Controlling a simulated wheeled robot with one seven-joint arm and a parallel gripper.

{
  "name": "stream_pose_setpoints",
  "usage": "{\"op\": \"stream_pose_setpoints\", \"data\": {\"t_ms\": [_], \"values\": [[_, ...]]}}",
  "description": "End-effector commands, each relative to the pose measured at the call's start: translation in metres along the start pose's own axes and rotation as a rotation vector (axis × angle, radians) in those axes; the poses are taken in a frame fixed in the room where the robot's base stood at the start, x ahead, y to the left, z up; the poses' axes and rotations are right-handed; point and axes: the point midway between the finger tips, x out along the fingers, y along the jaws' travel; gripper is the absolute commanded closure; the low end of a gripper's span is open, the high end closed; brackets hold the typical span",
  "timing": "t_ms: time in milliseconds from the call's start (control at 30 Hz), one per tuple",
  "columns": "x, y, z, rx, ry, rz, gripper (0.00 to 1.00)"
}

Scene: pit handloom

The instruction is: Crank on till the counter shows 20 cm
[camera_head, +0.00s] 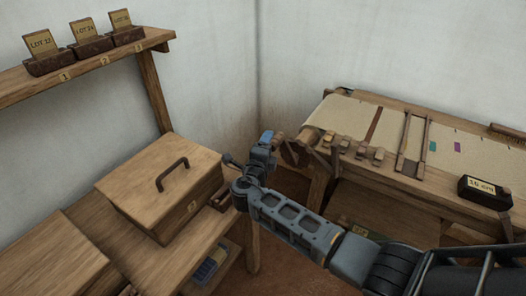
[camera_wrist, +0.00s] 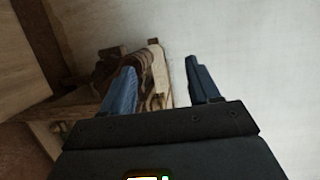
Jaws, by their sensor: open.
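The counter (camera_head: 484,191) is a dark block on the right end of the loom, and its label seems to read 16 cm. The loom (camera_head: 400,180) carries pale cloth (camera_head: 352,116) over its front beam. My gripper (camera_head: 268,139) is at the loom's left end, beside a wooden crank handle (camera_head: 279,138) that it partly hides. In the wrist view my gripper's two fingers (camera_wrist: 160,78) are apart. Wooden crank parts (camera_wrist: 155,70) show beyond and between them. I cannot tell whether the fingers touch the handle.
A lidded wooden box (camera_head: 165,185) stands on a bench at the left. A wall shelf (camera_head: 100,62) holds several lot-card blocks. Small wooden pieces (camera_head: 362,150) and two sticks (camera_head: 413,140) lie on the loom. A grey wall (camera_head: 215,60) is close behind.

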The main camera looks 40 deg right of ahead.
Motion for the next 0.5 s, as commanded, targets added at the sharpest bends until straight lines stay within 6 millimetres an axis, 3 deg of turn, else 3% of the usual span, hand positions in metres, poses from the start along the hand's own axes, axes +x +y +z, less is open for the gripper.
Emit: {"op": "stream_pose_setpoints", "data": {"t_ms": [500], "values": [[-0.023, 0.005, 0.005, 0.000, 0.002, 0.004, 0.39]]}}
